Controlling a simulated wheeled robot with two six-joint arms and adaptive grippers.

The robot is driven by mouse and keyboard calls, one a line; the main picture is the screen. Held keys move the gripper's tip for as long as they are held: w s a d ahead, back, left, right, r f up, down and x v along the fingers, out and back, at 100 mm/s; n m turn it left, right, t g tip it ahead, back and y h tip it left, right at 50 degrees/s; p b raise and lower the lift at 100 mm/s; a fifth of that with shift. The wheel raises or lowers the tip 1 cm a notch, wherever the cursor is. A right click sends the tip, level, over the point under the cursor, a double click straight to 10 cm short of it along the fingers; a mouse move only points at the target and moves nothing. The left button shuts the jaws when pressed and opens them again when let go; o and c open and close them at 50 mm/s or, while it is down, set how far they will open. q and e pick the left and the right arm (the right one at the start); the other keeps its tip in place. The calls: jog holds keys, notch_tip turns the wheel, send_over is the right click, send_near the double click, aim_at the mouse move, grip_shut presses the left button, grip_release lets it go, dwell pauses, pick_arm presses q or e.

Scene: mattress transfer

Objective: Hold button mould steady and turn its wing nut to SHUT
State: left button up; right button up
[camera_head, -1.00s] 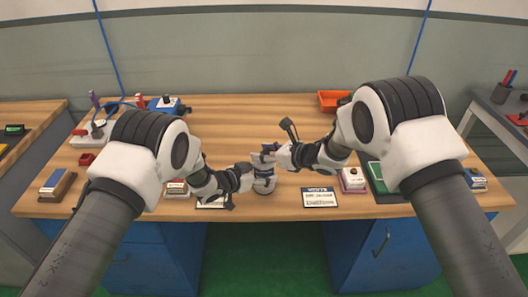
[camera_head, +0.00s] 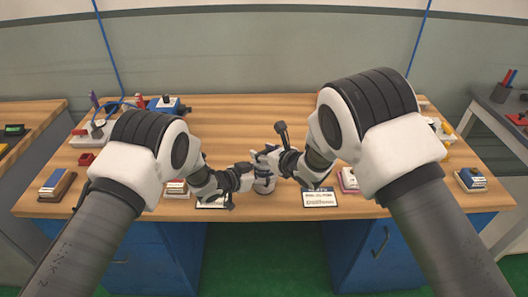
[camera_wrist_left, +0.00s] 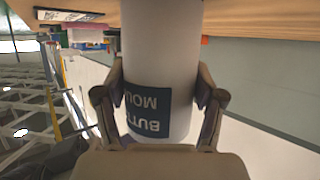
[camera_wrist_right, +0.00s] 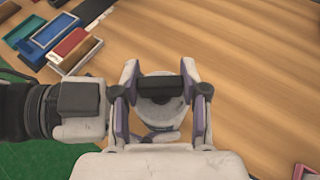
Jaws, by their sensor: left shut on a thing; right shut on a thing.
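The button mould (camera_head: 264,188) is a pale upright cylinder near the front middle of the table. Its blue label shows upside down in the left wrist view (camera_wrist_left: 150,110). My left gripper (camera_head: 250,178) is shut on the mould's body from the left, with a finger on each side. My right gripper (camera_head: 268,156) is above it, shut on the dark bar of the wing nut (camera_wrist_right: 161,87) on the mould's round top. Any SHUT mark on the mould cannot be read. In the head view my grippers hide much of the mould.
Small boxes stand at both sides, including a blue and white one (camera_head: 471,179) at right. The table's middle behind the mould is clear.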

jog(key=o, duration=1.2)
jog(key=v, duration=1.2)
jog(key=shift+w, duration=0.1)
